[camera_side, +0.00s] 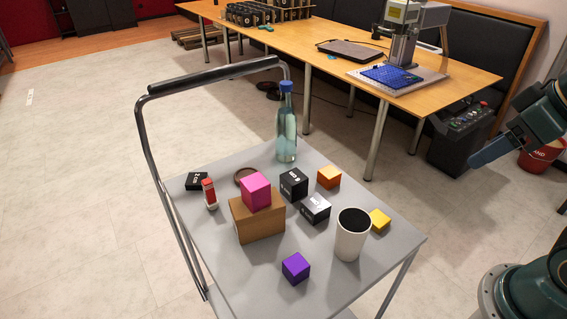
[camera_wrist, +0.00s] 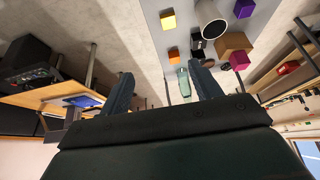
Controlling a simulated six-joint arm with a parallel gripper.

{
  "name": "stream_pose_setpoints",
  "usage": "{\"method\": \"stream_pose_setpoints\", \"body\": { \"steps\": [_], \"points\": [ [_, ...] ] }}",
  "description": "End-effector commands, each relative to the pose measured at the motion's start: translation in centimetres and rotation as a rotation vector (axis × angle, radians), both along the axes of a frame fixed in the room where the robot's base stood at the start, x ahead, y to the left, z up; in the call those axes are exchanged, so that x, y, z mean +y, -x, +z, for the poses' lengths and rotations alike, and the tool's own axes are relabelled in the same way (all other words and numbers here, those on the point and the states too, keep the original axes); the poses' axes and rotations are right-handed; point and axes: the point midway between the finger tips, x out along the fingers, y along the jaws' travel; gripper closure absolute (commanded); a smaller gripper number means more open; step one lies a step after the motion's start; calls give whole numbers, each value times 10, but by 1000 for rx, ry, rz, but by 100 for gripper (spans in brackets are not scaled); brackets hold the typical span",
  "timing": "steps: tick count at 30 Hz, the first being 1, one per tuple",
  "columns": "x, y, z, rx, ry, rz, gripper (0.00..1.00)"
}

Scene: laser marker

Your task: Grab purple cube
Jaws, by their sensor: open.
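The purple cube (camera_side: 296,268) sits on the grey cart top (camera_side: 250,290) near its front edge, left of and in front of a white cup. In the wrist view the purple cube (camera_wrist: 243,8) is at the top, right of the cup. My gripper (camera_side: 480,160) is at the right edge of the side view, well off the cart and apart from the cube. In the wrist view its two fingers (camera_wrist: 165,85) stand wide apart with nothing between them in grip.
The white cup (camera_side: 351,236) and a yellow cube (camera_side: 380,220) stand right of the purple cube. A brown box (camera_side: 257,222) bears a magenta cube (camera_side: 256,191). Black boxes (camera_side: 294,184), an orange cube (camera_side: 329,176) and a glass bottle (camera_side: 286,130) stand behind. A black handle (camera_side: 212,74) rises at the left.

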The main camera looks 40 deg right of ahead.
Motion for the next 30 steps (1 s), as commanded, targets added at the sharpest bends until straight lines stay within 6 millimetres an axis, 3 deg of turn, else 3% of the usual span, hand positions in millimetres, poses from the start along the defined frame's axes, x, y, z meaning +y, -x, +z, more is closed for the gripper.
{"method": "stream_pose_setpoints", "body": {
  "steps": [16, 23, 30],
  "points": [
    [6, -9, 0, 15, 15, 66, 38],
    [26, -36, -4, 53, 54, 267, 38],
    [58, -71, -16, 91, 94, 553, 38]
  ]
}}
